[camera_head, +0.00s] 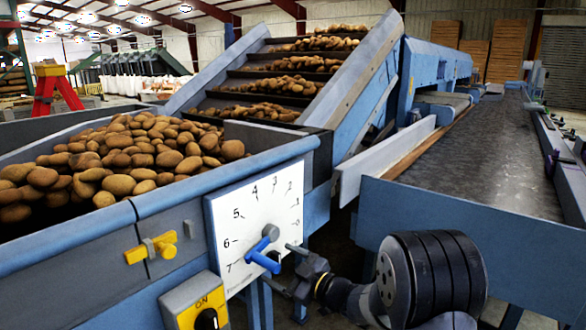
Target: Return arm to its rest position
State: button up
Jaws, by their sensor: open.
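My gripper (284,268) is in the lower middle of the head view, at the end of my dark arm, which reaches in from the lower right. Its two fingers are spread, one above the other, with nothing seen held between them. The fingertips are just right of a blue lever (262,256) on a white dial plate (228,222) numbered up to 7. I cannot tell whether a fingertip touches the lever.
A blue hopper (96,222) full of potatoes (120,155) stands at left, with a yellow latch (151,248) and an ON switch box (197,305) on its front. An inclined conveyor (352,85) rises behind. A blue-sided grey belt table (478,150) is at right, behind my arm.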

jog(key=m+p, duration=0.5)
jog(key=shift+w+d+r+p, duration=0.1)
jog(key=shift+w+r+p, duration=0.1)
jog(key=shift+p, duration=0.1)
jog(key=shift+s+d+f, duration=0.2)
jog(key=shift+d, duration=0.1)
jog(key=shift+v, duration=1)
jog(key=shift+s, duration=0.1)
